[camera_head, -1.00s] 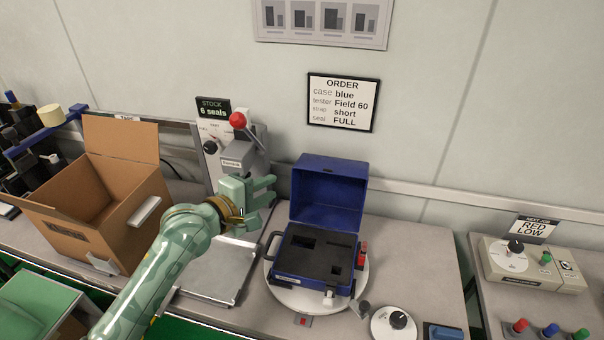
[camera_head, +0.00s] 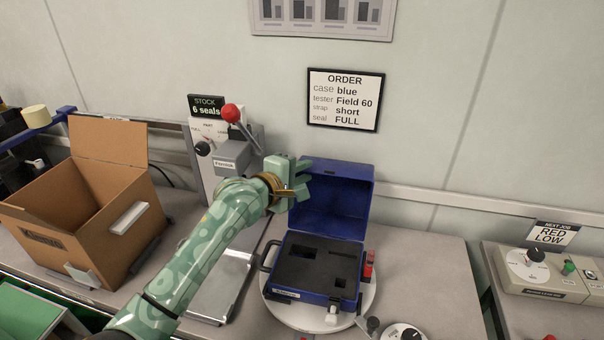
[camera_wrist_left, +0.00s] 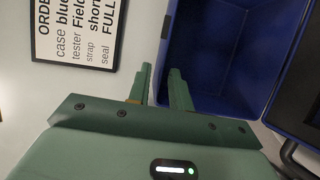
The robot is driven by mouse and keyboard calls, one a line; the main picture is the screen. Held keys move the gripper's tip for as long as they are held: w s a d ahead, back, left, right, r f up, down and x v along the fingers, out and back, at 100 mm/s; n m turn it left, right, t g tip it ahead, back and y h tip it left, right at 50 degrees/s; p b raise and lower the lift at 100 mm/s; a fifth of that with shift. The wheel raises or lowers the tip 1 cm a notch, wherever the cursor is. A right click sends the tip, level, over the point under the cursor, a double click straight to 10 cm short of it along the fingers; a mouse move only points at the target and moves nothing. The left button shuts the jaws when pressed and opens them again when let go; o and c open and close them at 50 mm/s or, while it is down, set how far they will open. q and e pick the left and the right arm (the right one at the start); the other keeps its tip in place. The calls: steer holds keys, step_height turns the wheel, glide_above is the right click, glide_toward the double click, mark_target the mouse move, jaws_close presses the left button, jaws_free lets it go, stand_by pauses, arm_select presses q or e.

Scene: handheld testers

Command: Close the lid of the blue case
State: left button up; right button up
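The blue case (camera_head: 290,292) stands on a round white turntable (camera_head: 362,308), its black foam insert facing up with empty cut-outs. Its lid (camera_head: 350,205) is open and stands upright at the back. My left gripper (camera_head: 306,180) is at the upper left edge of the lid, in front of part of it. In the left wrist view, the two fingers (camera_wrist_left: 158,85) are apart with nothing held between them, and the lid (camera_wrist_left: 225,50) lies just beyond the right finger. I cannot tell whether a finger touches the lid. My right gripper is not in view.
A grey press with a red-knobbed lever (camera_head: 231,113) stands behind my left arm. An open cardboard box (camera_head: 100,225) is at the left. A red item (camera_head: 369,265) is beside the case. A dial (camera_head: 405,334) lies in front. The bench right of the case is clear.

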arm_select(q)
jaws_close()
steer(key=shift+f, duration=0.1)
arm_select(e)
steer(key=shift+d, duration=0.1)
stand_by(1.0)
arm_select(q)
steer(key=shift+s, duration=0.15)
